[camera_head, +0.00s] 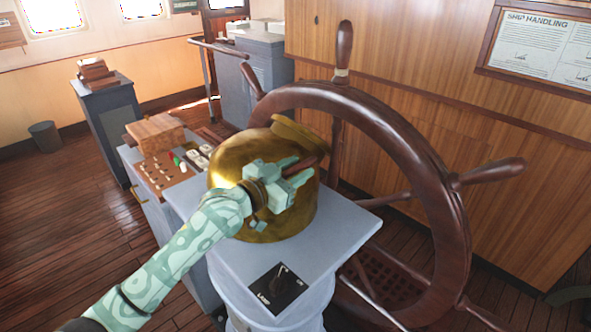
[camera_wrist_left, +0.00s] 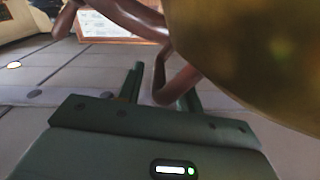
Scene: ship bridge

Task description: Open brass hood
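The brass hood (camera_head: 235,165) is a rounded golden dome on top of a grey pedestal (camera_head: 335,230), and it looks closed. A dark red-brown handle (camera_head: 322,150) shows on its near side, partly hidden by my gripper. My left gripper (camera_head: 303,172) is in front of the hood at this handle. In the left wrist view, the hood (camera_wrist_left: 250,50) fills the upper right, and the curved handle (camera_wrist_left: 170,83) lies between the fingers (camera_wrist_left: 162,88). The fingers are apart, with a gap beside the handle. My right gripper is not in view.
A large wooden steering wheel (camera_head: 425,165) stands close behind and right of the pedestal. A black lamp switch plate (camera_head: 277,289) is on the pedestal's near corner. A wooden box (camera_head: 155,134) and a switch panel (camera_head: 165,178) are to the left. Open floor lies further left.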

